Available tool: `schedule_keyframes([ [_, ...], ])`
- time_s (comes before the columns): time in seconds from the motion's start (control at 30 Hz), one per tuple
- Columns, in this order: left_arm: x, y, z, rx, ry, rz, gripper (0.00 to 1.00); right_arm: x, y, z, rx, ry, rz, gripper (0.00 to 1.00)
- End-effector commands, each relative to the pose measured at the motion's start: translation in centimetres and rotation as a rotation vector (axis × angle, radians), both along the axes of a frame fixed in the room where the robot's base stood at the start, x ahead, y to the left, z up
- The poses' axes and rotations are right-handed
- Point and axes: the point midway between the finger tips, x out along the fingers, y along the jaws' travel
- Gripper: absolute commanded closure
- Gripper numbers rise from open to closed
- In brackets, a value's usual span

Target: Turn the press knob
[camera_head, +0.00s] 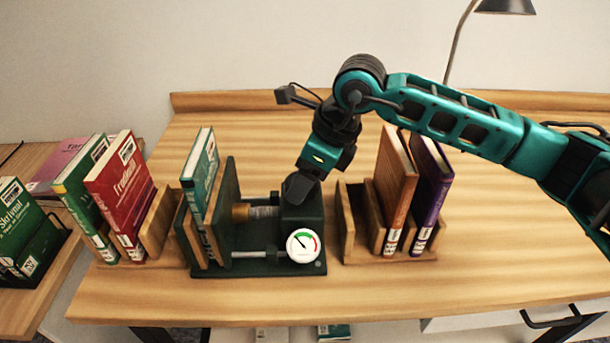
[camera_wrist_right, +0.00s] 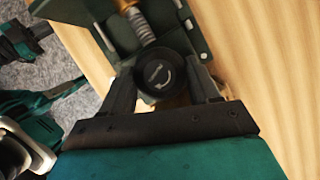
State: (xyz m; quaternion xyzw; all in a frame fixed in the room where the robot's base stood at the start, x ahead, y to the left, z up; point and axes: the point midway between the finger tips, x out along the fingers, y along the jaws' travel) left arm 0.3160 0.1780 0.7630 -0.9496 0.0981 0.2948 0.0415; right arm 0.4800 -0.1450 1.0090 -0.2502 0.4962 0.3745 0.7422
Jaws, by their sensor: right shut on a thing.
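The dark green book press (camera_head: 258,267) stands on the wooden table, with a screw (camera_head: 263,211), a brass-coloured collar and a white dial gauge (camera_head: 302,245) at its right end. A teal book (camera_head: 201,172) stands between its plates at the left. The round black press knob (camera_wrist_right: 157,76), with a curved arrow on its face, sits between the two fingers of my right gripper (camera_wrist_right: 160,82) in the right wrist view. In the head view my right gripper (camera_head: 298,190) reaches down onto the press's right end and hides the knob. My left gripper cannot be made out.
A wooden rack (camera_head: 350,215) with an orange book (camera_head: 396,185) and a purple book (camera_head: 430,190) stands close right of the press. Red (camera_head: 122,190) and green (camera_head: 84,190) books stand to its left. The table's right side is clear.

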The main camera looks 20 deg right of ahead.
Motion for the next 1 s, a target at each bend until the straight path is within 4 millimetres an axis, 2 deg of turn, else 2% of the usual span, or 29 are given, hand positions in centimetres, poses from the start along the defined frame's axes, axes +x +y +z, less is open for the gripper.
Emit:
schedule_keyframes([
  [0.27, 0.0, 0.0, -1.4, 0.0, -0.001, 0.0, 1.0, 0.0, 0.1, -0.2, 0.001, -0.003, -0.106, 0.7],
  [0.7, 0.0, -0.1, -4.5, -0.001, -0.001, -0.001, 1.0, -0.1, 0.3, -0.2, 0.002, -0.005, -0.423, 0.7],
  [1.0, -0.1, -0.3, -5.6, -0.005, 0.01, -0.005, 1.0, -0.2, 0.3, 0.0, 0.002, -0.004, -0.566, 0.7],
])
